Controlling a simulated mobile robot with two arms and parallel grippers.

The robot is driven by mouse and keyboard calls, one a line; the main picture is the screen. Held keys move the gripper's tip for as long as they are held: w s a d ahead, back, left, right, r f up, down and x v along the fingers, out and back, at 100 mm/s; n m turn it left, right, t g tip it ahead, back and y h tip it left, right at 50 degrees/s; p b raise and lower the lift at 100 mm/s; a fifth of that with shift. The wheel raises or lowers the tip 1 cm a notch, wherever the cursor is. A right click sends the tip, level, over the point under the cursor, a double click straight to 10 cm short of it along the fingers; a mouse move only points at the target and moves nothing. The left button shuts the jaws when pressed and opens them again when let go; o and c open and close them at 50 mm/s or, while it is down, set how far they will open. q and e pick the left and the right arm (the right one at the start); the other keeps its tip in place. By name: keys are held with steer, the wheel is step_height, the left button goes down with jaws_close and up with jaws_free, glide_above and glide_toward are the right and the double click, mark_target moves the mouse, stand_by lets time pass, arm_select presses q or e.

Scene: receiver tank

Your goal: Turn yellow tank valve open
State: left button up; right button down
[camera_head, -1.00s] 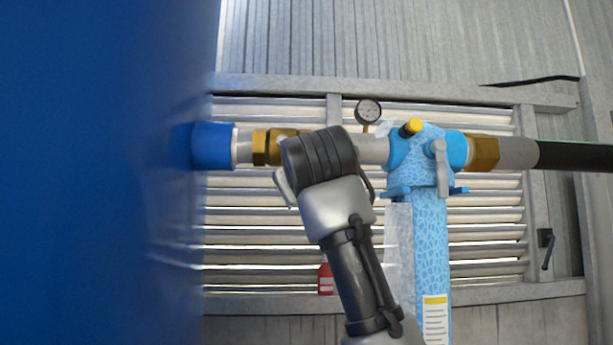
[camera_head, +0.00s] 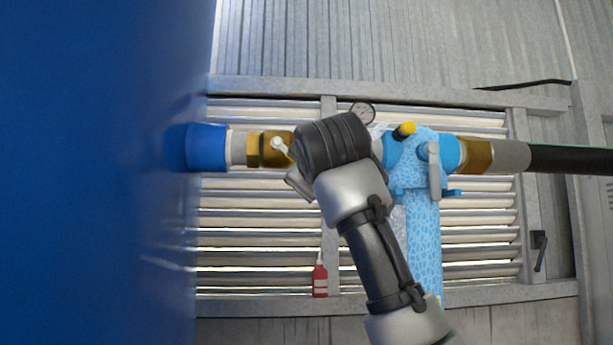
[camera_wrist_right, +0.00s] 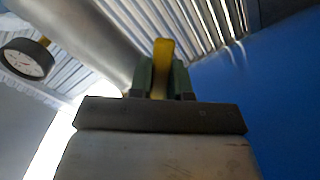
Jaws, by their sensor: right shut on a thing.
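In the right wrist view a yellow valve handle (camera_wrist_right: 163,60) stands between the two dark green fingers of my right gripper (camera_wrist_right: 162,78), which is shut on it. In the head view my right arm's black wrist covers the gripper and the handle. A brass fitting (camera_head: 256,148) of the pipe shows just left of my wrist, with a small pale metal piece (camera_head: 281,146) in front of it. The fitting joins the blue collar (camera_head: 206,147) on the big blue tank (camera_head: 90,170). My left gripper is not in view.
Right of my wrist stands a light blue patterned post (camera_head: 424,230) with a yellow knob (camera_head: 404,129) and a grey lever (camera_head: 434,170). A round gauge (camera_head: 362,113) sits above the pipe. A black hose (camera_head: 570,159) runs right. A red bottle (camera_head: 320,280) stands behind.

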steer(key=shift+r, duration=0.1)
steer(key=c, duration=1.1)
jaws_free()
steer(key=shift+o, duration=0.2)
steer(key=s+b, duration=0.6)
steer(key=s, duration=0.5)
steer(key=shift+d, duration=0.4)
